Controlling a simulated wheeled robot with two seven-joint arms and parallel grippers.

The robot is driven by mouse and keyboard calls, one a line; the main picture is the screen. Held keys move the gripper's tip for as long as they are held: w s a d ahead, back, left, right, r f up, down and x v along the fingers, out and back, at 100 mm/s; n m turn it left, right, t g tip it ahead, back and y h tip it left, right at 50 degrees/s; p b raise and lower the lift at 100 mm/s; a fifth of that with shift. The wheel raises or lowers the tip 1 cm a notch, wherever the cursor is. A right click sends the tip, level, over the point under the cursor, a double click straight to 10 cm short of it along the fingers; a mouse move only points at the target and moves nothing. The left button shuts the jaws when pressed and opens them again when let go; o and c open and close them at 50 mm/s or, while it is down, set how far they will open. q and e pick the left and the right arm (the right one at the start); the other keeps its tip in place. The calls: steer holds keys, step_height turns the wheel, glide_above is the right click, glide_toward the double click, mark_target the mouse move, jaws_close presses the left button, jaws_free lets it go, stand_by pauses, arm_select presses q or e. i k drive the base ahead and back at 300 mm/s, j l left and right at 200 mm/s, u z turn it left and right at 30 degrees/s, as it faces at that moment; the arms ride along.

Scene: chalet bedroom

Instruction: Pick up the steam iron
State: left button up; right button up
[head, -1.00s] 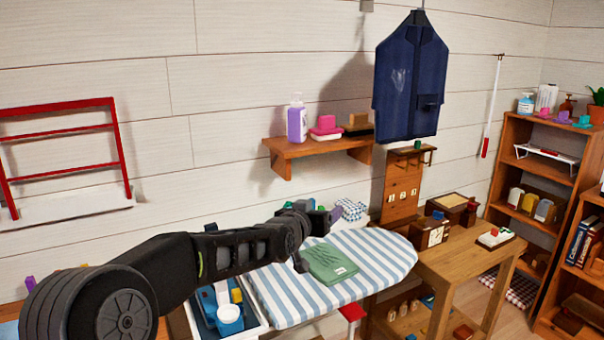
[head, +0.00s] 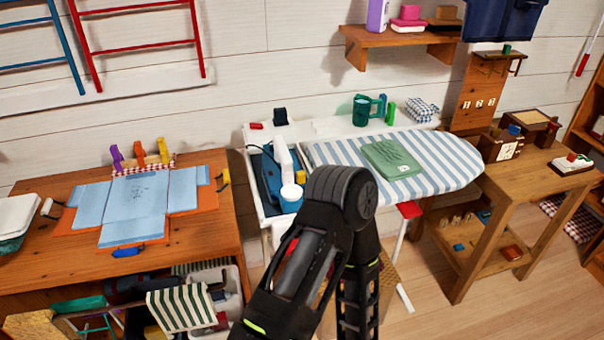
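What looks like the steam iron, a white and blue shape (head: 283,160), stands at the left end of the ironing board, in a white-rimmed tray or rest (head: 255,195). Its outline is partly mixed with dark blue, white and yellow pieces beside it, so its exact form is hard to tell. One of my black arms rises from the bottom centre, bends just right of and in front of that tray, and runs back down out of the picture. No gripper fingers show in the head view, and nothing is seen holding the iron.
The striped ironing board (head: 440,160) carries a folded green cloth (head: 391,158). Behind it are a green jug (head: 361,111) and a checked cloth (head: 418,108). A wooden desk (head: 215,240) with blue folded fabric (head: 135,208) stands left, a small wooden table (head: 500,195) right. Wooden floor shows between.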

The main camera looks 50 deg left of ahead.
mark_target(289, 195)
steer(key=i+l, duration=0.5)
steer(key=u, duration=2)
steer(key=l, duration=0.1)
